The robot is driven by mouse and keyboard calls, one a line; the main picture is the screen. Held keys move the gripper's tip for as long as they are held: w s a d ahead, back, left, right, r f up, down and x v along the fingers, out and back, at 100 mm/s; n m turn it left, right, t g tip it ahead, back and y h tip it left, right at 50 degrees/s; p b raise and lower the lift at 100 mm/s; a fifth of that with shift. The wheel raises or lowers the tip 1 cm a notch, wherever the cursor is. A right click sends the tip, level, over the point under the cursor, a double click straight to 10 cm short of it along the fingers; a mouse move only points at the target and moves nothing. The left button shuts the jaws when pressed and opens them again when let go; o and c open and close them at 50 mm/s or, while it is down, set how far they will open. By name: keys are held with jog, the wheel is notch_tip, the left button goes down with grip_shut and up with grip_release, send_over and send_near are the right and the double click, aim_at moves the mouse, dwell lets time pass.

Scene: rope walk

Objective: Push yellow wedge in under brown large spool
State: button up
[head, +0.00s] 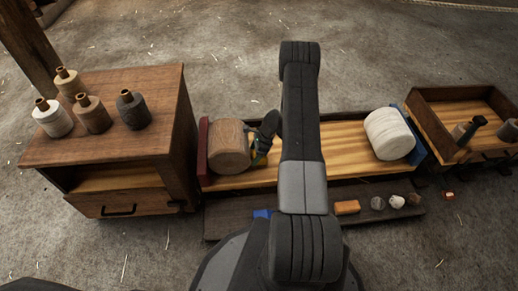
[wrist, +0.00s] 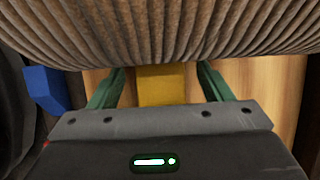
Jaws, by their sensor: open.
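The brown large spool (head: 229,146) lies on its side at the left end of the long wooden tray, beside the red end board. Its ribbed winding (wrist: 160,25) fills the top of the wrist view. The yellow wedge (wrist: 162,86) lies on the tray floor between my green fingers, its far end meeting the spool's lower edge in the picture. Whether it touches the spool I cannot tell. My gripper (wrist: 160,80) is open, one finger on each side of the wedge. In the head view my gripper (head: 260,152) is low, just right of the spool; the wedge is hidden there.
A white spool (head: 389,134) lies at the tray's right end by a blue end board (head: 415,140). A dark front ledge (head: 237,226) holds a blue block (head: 262,214), an orange block (head: 347,207) and small pieces. A cabinet (head: 125,150) stands left, an open crate (head: 435,122) right.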

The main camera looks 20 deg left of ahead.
jog(key=shift+x, duration=0.85)
jog(key=c, duration=1.2)
jog(key=shift+o, duration=0.2)
jog(key=shift+s+a+b, duration=0.25)
jog(key=shift+a+b, duration=0.15)
jog(key=shift+a, duration=0.1)
jog(key=o, duration=1.2)
jog(key=shift+s+a, duration=0.1)
jog(key=shift+a, duration=0.1)
jog(key=shift+c, duration=0.2)
jog(key=shift+d, duration=0.1)
